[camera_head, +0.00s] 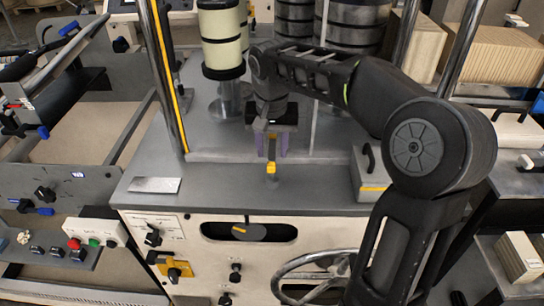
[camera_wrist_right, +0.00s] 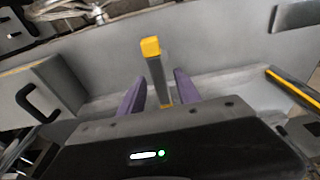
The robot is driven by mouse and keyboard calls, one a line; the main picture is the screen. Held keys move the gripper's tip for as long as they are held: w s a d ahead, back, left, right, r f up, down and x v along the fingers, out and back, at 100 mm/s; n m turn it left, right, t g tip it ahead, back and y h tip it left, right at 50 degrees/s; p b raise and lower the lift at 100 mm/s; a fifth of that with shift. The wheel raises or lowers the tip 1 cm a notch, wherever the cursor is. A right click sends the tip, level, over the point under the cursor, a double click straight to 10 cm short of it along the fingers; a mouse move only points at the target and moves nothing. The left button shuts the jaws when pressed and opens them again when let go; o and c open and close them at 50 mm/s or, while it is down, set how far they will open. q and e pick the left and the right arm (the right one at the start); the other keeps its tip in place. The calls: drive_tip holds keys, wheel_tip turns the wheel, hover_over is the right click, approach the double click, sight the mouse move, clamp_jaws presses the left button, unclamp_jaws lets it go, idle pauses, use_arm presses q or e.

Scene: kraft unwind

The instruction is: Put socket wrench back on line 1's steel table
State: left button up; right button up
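A slim grey tool with a yellow end, which looks like the socket wrench (camera_head: 271,168), is at the grey steel table (camera_head: 225,197) near its front. Its yellow end points toward the table's front edge. My right gripper (camera_head: 271,150) is low over the table, its purple fingers on either side of the tool. The right wrist view shows the wrench (camera_wrist_right: 153,55) between the two fingers (camera_wrist_right: 160,85), with narrow gaps on both sides. The fingers look open around it. I cannot tell whether the wrench touches the table. My left gripper is not in view.
A grey box with a black handle (camera_head: 369,180) stands at the table's right. A flat metal plate (camera_head: 155,185) lies at the left. Steel posts, a cream roll (camera_head: 221,38) and dark rollers (camera_head: 355,22) rise behind. The table's front strip is otherwise mostly clear.

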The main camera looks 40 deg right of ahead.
drive_tip(key=r, duration=0.4)
drive_tip(key=r+p, duration=0.1)
drive_tip(key=r, duration=0.2)
drive_tip(key=shift+s+a+r, duration=0.1)
drive_tip(key=shift+s+a, duration=0.25)
drive_tip(key=shift+s, duration=0.05)
drive_tip(key=shift+s+r, duration=0.1)
drive_tip(key=shift+r, duration=0.35)
